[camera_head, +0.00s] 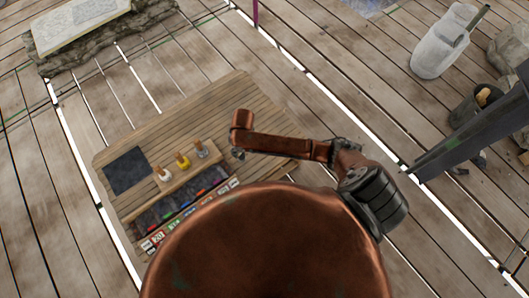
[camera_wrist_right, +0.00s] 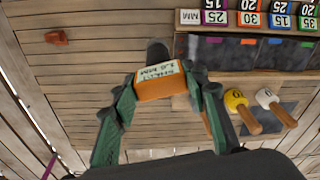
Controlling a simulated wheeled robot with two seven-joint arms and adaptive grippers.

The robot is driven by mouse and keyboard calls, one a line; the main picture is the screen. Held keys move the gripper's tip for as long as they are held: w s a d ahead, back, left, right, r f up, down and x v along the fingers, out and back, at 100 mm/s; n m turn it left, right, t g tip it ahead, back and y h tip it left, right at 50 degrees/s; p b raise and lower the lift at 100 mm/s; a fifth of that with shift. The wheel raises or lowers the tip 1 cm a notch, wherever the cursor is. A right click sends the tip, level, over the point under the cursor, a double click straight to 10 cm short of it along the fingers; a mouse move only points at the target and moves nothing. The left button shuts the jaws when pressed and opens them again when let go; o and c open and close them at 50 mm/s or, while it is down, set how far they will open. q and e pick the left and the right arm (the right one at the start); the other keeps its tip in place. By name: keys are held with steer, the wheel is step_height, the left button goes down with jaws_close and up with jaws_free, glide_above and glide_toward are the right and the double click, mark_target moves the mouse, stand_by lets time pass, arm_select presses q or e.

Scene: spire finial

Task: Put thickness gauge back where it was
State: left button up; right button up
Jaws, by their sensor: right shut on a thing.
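My right gripper (camera_wrist_right: 160,84) is in the right wrist view, its two green-and-dark fingers shut on an orange block with a pale label (camera_wrist_right: 160,76). The printing on the label includes "MM", and this block appears to be the thickness gauge. It is held over the slatted wooden bench (camera_wrist_right: 90,75), and its height above the boards is hard to judge. In the head view the wooden bench (camera_head: 228,95) lies below a copper-coloured arm link. The gauge does not show there, and my right gripper cannot be made out clearly. My left gripper is in neither view.
A dark compartment tray (camera_wrist_right: 255,52) with coloured number labels lines one bench edge. Yellow (camera_wrist_right: 237,98) and white (camera_wrist_right: 265,97) wooden-handled tools stand beside it. A small orange-red piece (camera_wrist_right: 57,37) lies apart. A dark mat (camera_head: 127,170) is on the bench. A copper dome (camera_head: 265,250) blocks the foreground.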

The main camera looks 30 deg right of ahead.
arm_select(q)
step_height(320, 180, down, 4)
steer(key=b, duration=0.3)
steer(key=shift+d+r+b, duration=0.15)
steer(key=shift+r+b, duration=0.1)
steer(key=shift+b, duration=0.15)
arm_select(e)
steer(key=w+d+f+n, duration=0.1)
steer(key=w+d+f, duration=0.1)
steer(key=d+f, duration=1.1)
step_height(320, 180, down, 3)
steer(key=shift+d+r, duration=0.1)
steer(key=shift+d, duration=0.25)
steer(key=o, duration=1.4)
arm_select(q)
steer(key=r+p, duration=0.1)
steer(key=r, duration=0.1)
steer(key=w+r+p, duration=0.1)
steer(key=p, duration=0.1)
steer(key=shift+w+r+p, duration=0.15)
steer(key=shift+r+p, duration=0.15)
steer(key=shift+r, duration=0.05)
arm_select(e)
step_height(320, 180, up, 12)
steer(key=s+d, duration=0.1)
steer(key=shift+s, duration=0.2)
